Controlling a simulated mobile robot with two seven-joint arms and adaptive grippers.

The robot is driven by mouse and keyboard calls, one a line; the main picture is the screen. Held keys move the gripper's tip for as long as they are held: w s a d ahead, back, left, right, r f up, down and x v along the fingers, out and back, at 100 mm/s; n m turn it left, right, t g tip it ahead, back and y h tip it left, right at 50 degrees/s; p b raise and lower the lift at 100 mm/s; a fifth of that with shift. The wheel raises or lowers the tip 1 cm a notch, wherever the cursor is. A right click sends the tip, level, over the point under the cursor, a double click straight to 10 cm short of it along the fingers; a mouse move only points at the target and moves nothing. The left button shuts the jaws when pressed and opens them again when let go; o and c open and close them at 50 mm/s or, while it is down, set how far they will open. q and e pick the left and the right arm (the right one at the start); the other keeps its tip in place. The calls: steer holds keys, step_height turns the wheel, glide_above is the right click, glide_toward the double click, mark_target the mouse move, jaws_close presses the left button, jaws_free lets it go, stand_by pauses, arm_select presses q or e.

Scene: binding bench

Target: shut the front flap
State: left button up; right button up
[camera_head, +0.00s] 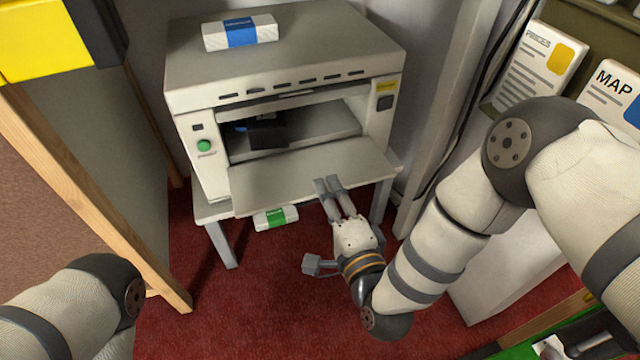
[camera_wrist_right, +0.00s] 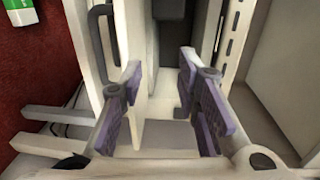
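The front flap (camera_head: 285,178) of the grey-white machine (camera_head: 285,60) is folded down and juts out below the dark front opening. In the right wrist view the flap (camera_wrist_right: 82,40) is seen nearly edge-on, with a dark handle (camera_wrist_right: 103,40) on it. My right gripper (camera_head: 328,184) is at the flap's front edge, right of its middle. The right wrist view shows its fingers (camera_wrist_right: 160,105) apart, with nothing clearly held between them. I cannot tell whether a finger touches the flap. My left gripper is out of view; only part of that arm shows at the lower left.
A blue-banded pack (camera_head: 240,32) lies on top of the machine. A green-banded pack (camera_head: 275,218) lies below the flap. The machine stands on a grey table (camera_head: 222,240). A wood-edged panel (camera_head: 95,190) stands at the left, shelves with printed packets (camera_head: 537,65) at the right.

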mark_target(311, 179)
steer(key=b+x, duration=0.1)
steer(key=x, duration=0.4)
steer(key=shift+w+f, duration=0.15)
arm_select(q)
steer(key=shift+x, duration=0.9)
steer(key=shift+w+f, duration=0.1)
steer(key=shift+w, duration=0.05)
arm_select(e)
jaws_close()
jaws_free()
